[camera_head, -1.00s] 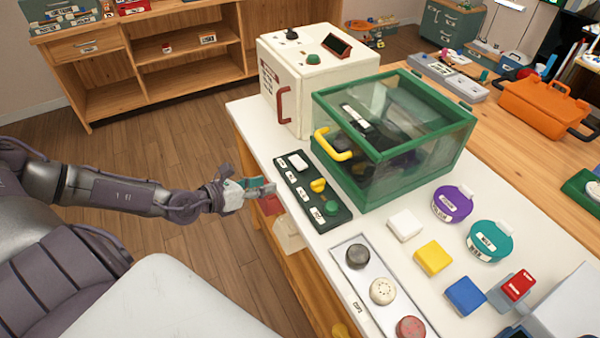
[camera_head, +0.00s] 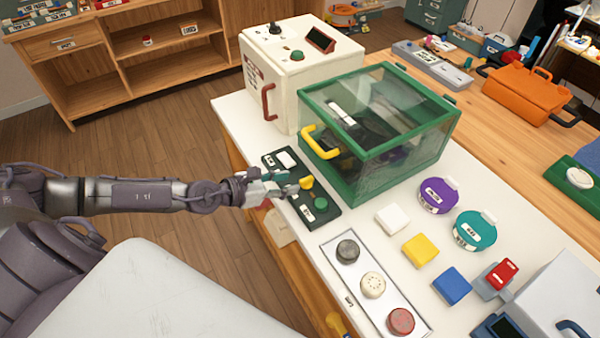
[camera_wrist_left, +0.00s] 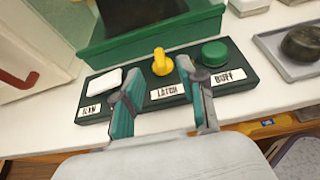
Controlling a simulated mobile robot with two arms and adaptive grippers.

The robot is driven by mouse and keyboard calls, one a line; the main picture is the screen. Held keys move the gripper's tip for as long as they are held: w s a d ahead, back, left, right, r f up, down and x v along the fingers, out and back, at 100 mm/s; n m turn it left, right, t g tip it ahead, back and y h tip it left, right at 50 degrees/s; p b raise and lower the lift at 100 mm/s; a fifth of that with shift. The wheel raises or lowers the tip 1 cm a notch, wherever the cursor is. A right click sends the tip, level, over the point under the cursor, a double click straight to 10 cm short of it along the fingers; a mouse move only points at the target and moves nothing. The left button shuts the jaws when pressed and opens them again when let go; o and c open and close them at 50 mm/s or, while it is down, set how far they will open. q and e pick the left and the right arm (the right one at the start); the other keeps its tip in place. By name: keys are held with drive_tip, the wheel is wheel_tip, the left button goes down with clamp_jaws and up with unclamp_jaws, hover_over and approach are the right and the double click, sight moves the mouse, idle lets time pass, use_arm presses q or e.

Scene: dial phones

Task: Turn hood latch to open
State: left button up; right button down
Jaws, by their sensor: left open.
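The hood latch is a small yellow knob (camera_head: 306,183) on a dark green control panel (camera_head: 325,215) at the table's front edge. It also shows upright in the left wrist view (camera_wrist_left: 162,62), above a label reading LATCH. A white switch (camera_wrist_left: 104,80) is left of it and a green button (camera_wrist_left: 215,53) right of it. My left gripper (camera_head: 292,188) is open and empty over the panel. In the left wrist view its two teal fingers (camera_wrist_left: 158,95) stand apart on either side of the latch, which appears beyond them; contact is not clear. My right gripper is not in view.
The green-framed glass hood (camera_head: 385,130) with a yellow handle (camera_head: 322,143) stands just behind the panel, closed. A white box (camera_head: 290,75) is at its left. A tray of round knobs (camera_head: 340,275) and coloured blocks lie to the right.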

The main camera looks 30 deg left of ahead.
sight(303, 180)
use_arm(q)
drive_tip(key=p+x, duration=0.1)
drive_tip(key=x, duration=0.4)
drive_tip(key=shift+a, duration=0.1)
clamp_jaws()
